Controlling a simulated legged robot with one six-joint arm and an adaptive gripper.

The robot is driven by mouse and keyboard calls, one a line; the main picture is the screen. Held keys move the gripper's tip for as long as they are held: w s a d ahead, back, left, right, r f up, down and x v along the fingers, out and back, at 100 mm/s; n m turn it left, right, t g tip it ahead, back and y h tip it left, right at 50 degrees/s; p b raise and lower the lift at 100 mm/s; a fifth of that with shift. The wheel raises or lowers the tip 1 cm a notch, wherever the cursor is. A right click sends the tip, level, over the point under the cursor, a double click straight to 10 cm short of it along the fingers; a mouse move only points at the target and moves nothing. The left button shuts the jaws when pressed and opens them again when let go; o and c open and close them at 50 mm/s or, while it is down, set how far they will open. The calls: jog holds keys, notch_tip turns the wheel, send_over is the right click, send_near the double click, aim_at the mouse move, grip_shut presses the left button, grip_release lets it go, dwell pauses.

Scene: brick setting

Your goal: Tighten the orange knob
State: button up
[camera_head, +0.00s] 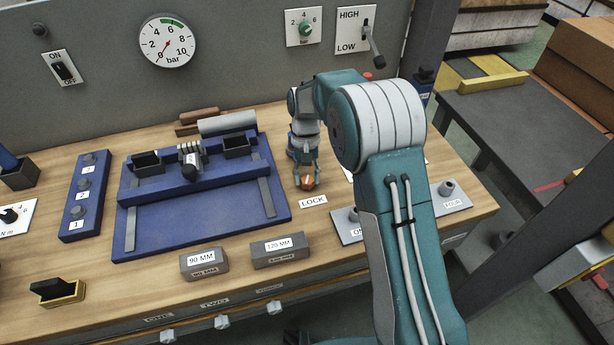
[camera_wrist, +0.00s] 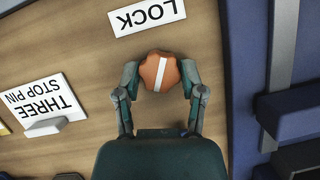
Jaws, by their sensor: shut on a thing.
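The orange knob (camera_wrist: 157,72) has a white stripe across its top and sits on the wooden bench beside the LOCK label (camera_wrist: 146,15). My gripper (camera_wrist: 159,82) has one finger on each side of the knob and is shut on it. The stripe runs nearly straight up and down in the wrist view. In the head view the knob (camera_head: 308,183) shows under my gripper (camera_head: 306,178), just behind the LOCK label (camera_head: 313,201), and is partly hidden by it.
A blue fixture (camera_head: 205,220) stands left of the knob. Grey blocks marked 90 MM (camera_head: 204,264) and 120 MM (camera_head: 278,250) lie in front. A THREE STOP PIN label (camera_wrist: 45,103) lies left in the wrist view. My arm hides part of the bench's right side.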

jog(key=o, duration=1.1)
jog(key=shift+w+a, duration=0.1)
jog(key=shift+o, duration=0.2)
jog(key=shift+r, duration=0.1)
jog(key=v, duration=1.1)
jog(key=shift+w+r, duration=0.2)
jog(key=shift+r, duration=0.1)
